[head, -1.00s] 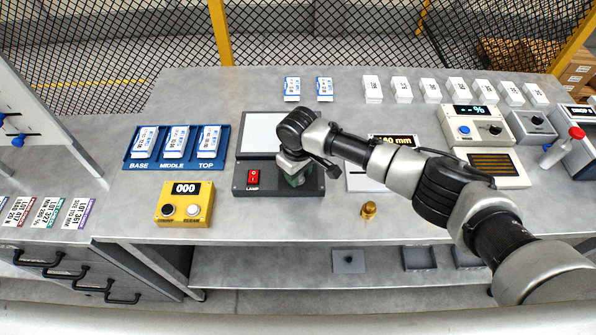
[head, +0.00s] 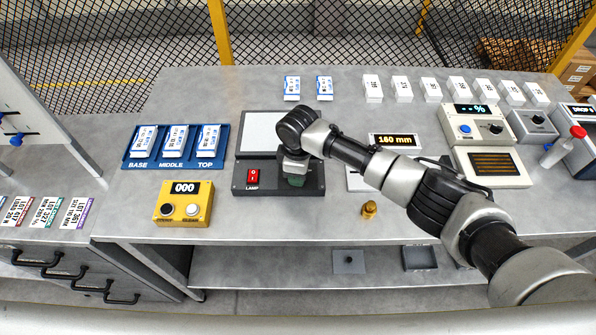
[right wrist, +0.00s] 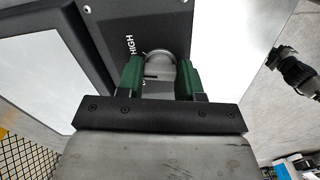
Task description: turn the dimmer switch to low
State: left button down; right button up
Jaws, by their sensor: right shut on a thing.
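The lamp box (head: 250,191) is a dark panel with a red rocker switch (head: 253,177) marked LAMP. Its dimmer knob is hidden under my gripper in the head view. In the right wrist view the round grey knob (right wrist: 160,68) sits between the green fingers of my right gripper (right wrist: 161,76), which is shut on it. The word HIGH (right wrist: 131,45) stands beside the knob; a second label is mostly covered. A short dark mark shows on the knob. My right gripper (head: 295,181) points down at the box. My left gripper is out of view.
A pale lamp panel (head: 268,132) lies behind the dimmer. A yellow counter box (head: 184,205) and blue tray (head: 126,163) are to the left. A brass knob (head: 369,209), a 160 mm display (head: 395,141) and a control console (head: 465,128) are to the right.

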jog(key=n, duration=0.5)
jog(key=shift+n+b, duration=0.3)
jog(key=n, duration=0.5)
jog(key=shift+r+b, duration=0.1)
jog(key=shift+b, duration=0.3)
jog(key=shift+n, duration=0.4)
jog(key=o, duration=0.9)
jog(key=shift+o, duration=0.2)
notch_tip(320, 180, up, 11)
jog(key=b, duration=0.2)
